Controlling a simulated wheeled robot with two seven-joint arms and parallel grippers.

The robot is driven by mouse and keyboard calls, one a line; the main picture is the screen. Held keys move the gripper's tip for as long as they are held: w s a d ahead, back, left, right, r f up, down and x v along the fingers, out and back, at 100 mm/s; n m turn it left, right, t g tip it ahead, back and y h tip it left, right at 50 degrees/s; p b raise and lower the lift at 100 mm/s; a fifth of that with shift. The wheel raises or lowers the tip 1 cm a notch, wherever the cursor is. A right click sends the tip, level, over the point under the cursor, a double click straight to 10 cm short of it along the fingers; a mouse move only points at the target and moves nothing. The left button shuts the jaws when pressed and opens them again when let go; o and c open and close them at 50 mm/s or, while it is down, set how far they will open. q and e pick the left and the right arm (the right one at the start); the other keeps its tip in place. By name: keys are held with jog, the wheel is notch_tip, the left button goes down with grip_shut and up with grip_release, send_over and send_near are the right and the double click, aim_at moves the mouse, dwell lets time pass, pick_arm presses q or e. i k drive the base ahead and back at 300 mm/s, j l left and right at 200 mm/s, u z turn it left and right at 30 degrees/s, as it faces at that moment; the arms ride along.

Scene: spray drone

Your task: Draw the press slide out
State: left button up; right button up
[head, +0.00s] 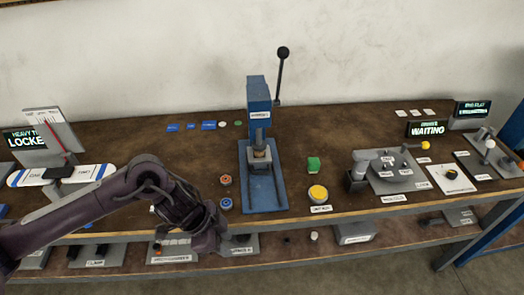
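The blue press (258,95) stands upright near the middle of the bench, with a black-knobbed lever (282,75) rising at its upper right. Its blue base (262,192) stretches toward the front edge. A small tan block (261,155) sits under the ram; I take this to be on the slide, but I cannot make out the slide's outline. My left gripper (218,236) is at the bench's front edge, left of the press base and apart from it. Its fingers are too dark and small to read. My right gripper is out of view.
A grey fixture (395,168) stands farther right. A lower shelf (300,255) holds several labelled items.

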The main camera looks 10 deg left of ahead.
aim_at(264, 163)
jog(key=i, duration=1.05)
